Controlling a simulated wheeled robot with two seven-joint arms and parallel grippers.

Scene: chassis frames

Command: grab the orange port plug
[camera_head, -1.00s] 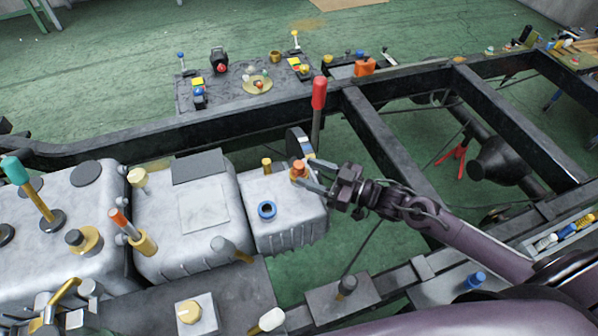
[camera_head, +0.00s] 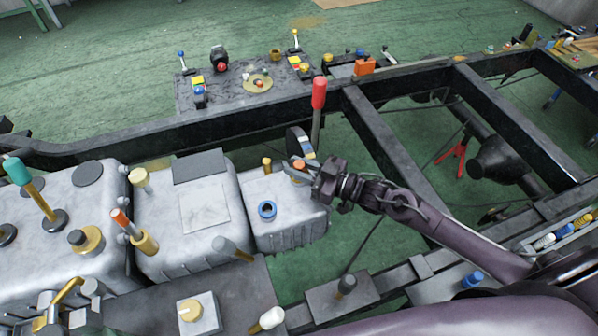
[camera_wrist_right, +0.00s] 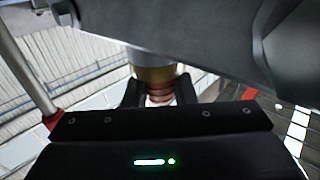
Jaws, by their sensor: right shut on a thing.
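The orange port plug (camera_head: 298,164) sits on top of the grey gearbox housing (camera_head: 290,210), at its right end in the head view. My right gripper (camera_head: 302,167) reaches in from the right and is shut on the plug. The gripper partly covers the plug. In the right wrist view the plug (camera_wrist_right: 160,92) shows as a reddish ribbed piece between the dark fingers, with a brass-coloured band (camera_wrist_right: 153,74) just above it in the picture. I cannot tell whether the plug is still seated in its port. My left gripper is not in view.
A red-handled lever (camera_head: 318,95) stands just behind the gripper. Dark chassis rails (camera_head: 400,170) run to the right. A plate with small parts (camera_head: 240,85) lies behind.

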